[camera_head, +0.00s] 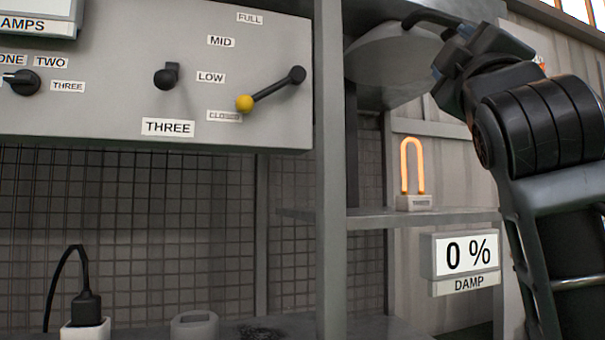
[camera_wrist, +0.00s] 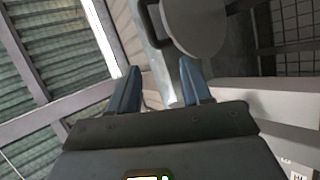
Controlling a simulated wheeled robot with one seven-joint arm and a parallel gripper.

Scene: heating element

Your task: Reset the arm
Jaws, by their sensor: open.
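My gripper (camera_head: 451,50) is raised at the upper right in the head view, beside a grey round hood-like piece (camera_head: 392,58). In the wrist view my gripper (camera_wrist: 160,88) shows two blue fingers spread apart with nothing held between them. The round piece (camera_wrist: 205,25) and a dark curved handle (camera_wrist: 148,22) lie beyond the fingertips. In the head view the handle's joint with the round piece is partly hidden by my gripper. A glowing orange U-shaped heating element (camera_head: 412,165) stands upright on a small labelled base on the shelf below.
A display (camera_head: 466,255) reads 0 % DAMP. The control panel (camera_head: 120,110) has dark knobs and a yellow-tipped lever (camera_head: 272,90) pointing at CLOSED. A black plug (camera_head: 86,305) sits at lower left.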

